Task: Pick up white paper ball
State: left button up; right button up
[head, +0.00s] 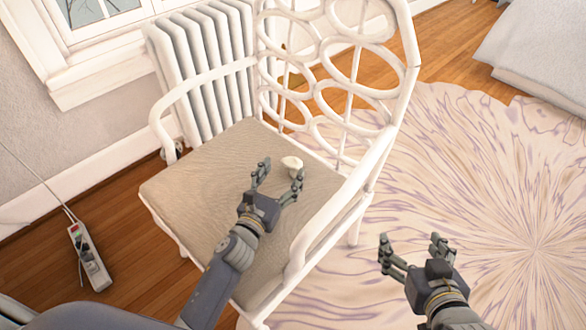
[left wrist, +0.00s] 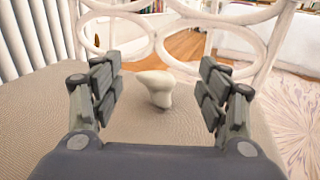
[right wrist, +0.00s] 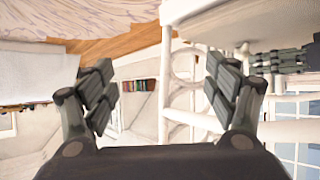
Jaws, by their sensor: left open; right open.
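The white paper ball (head: 292,165) rests on the beige seat of the white chair (head: 215,190). It looks like a lumpy, off-white piece, wider at the top, in the left wrist view (left wrist: 157,87). My left gripper (head: 280,177) is open over the seat, with the ball just beyond and between its fingertips, apart from both fingers. My right gripper (head: 414,247) is open and empty, out to the right of the chair above the patterned rug. In the right wrist view no paper ball can be made out between its fingers.
The chair's looped back (head: 335,75) rises behind the ball, and its armrests (head: 330,225) flank the seat. A radiator (head: 205,70) stands behind the chair. A power strip (head: 90,257) lies on the wooden floor at left. The rug (head: 480,190) at right is clear.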

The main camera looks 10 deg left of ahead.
aim_at(290, 166)
pick_arm(q)
notch_tip(290, 166, down, 3)
jog(key=shift+r+b, duration=0.2)
jog(key=shift+b, duration=0.35)
jog(key=shift+w+d+r, duration=0.1)
jog(key=shift+w+r, duration=0.05)
jog(key=shift+w, duration=0.4)
jog(key=w, duration=0.2)
jog(key=w+d+b, duration=0.1)
jog(key=w, duration=0.2)
jog(key=shift+w, duration=0.3)
jog(key=shift+w+d, duration=0.1)
jog(key=shift+w, duration=0.25)
jog(key=c, duration=0.8)
pick_arm(e)
jog(key=w+a+r+t+y, duration=0.1)
jog(key=w+r+t, duration=0.1)
jog(key=r, duration=0.3)
jog(key=w+a+r+t+y, duration=0.1)
jog(key=r+t, duration=0.3)
jog(key=r, duration=0.1)
jog(key=shift+w+a+r, duration=0.25)
jog(key=shift+w+r, duration=0.1)
jog(key=shift+w, duration=0.05)
